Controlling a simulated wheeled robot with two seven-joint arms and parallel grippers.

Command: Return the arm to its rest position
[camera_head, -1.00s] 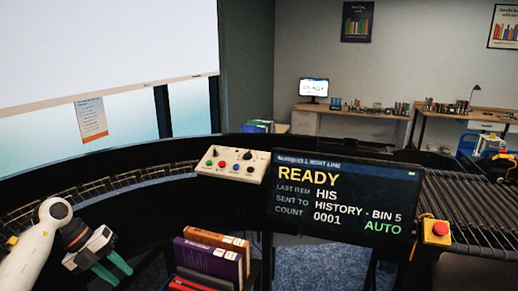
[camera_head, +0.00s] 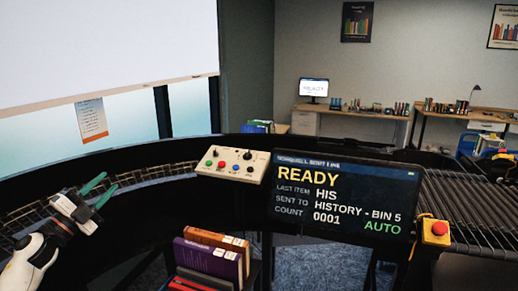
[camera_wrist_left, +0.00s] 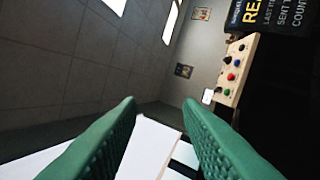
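My left gripper (camera_head: 100,190) is at the left of the head view, over the curved roller conveyor (camera_head: 30,213). Its green fingers point up and to the right. The fingers stand apart with nothing between them, and they also show apart in the left wrist view (camera_wrist_left: 165,125). My right gripper is in neither view.
A control box (camera_head: 232,164) with coloured buttons stands right of the gripper. A status screen (camera_head: 345,195) reads READY. An emergency stop button (camera_head: 438,229) is at the right by more rollers (camera_head: 475,205). Several books (camera_head: 208,260) stand at the bottom centre.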

